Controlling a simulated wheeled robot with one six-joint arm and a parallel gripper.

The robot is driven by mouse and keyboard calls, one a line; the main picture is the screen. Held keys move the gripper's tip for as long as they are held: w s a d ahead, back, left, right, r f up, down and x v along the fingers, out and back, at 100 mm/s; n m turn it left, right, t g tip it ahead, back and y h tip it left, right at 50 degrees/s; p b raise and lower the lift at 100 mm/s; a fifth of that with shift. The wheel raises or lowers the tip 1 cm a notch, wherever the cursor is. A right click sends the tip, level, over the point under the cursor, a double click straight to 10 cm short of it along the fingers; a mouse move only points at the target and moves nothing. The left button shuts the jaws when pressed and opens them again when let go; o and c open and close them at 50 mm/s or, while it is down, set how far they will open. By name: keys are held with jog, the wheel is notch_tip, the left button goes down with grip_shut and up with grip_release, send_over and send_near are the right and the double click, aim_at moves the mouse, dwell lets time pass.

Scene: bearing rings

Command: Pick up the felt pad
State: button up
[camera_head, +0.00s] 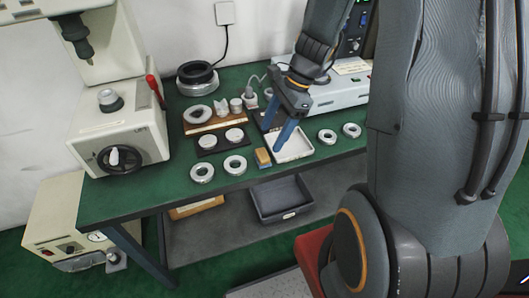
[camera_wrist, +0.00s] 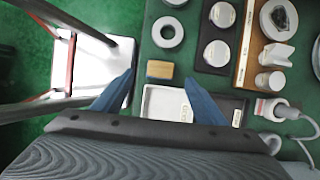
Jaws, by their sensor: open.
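The felt pad appears to be the small tan block with a blue-grey lower part (camera_head: 263,157), lying near the green bench's front edge, just left of a white tray. In the wrist view the tan block (camera_wrist: 160,69) lies between the two blue fingertips as seen from above. My gripper (camera_head: 273,139) is open and empty, with its fingers pointing down over the bench near the pad and tray. The fingers also show in the wrist view (camera_wrist: 160,78), spread apart. The height of the fingertips over the block is hard to tell.
The white tray (camera_head: 303,149) is right beside the pad. A black mat (camera_head: 222,148) with two round pieces lies to the left. Metal rings (camera_head: 235,165) are at the front, with more (camera_head: 327,137) to the right. A cream press (camera_head: 120,135) stands at the left.

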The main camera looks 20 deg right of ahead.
aim_at(263, 153)
jog(key=shift+d+p+x, duration=0.2)
jog(key=shift+p+x, duration=0.4)
jog(key=shift+x, duration=3.15)
jog(key=shift+w, duration=0.15)
jog(key=c, duration=1.1)
jog(key=shift+c, duration=0.2)
notch_tip(263, 153, up, 10)
jog(key=shift+b, duration=0.45)
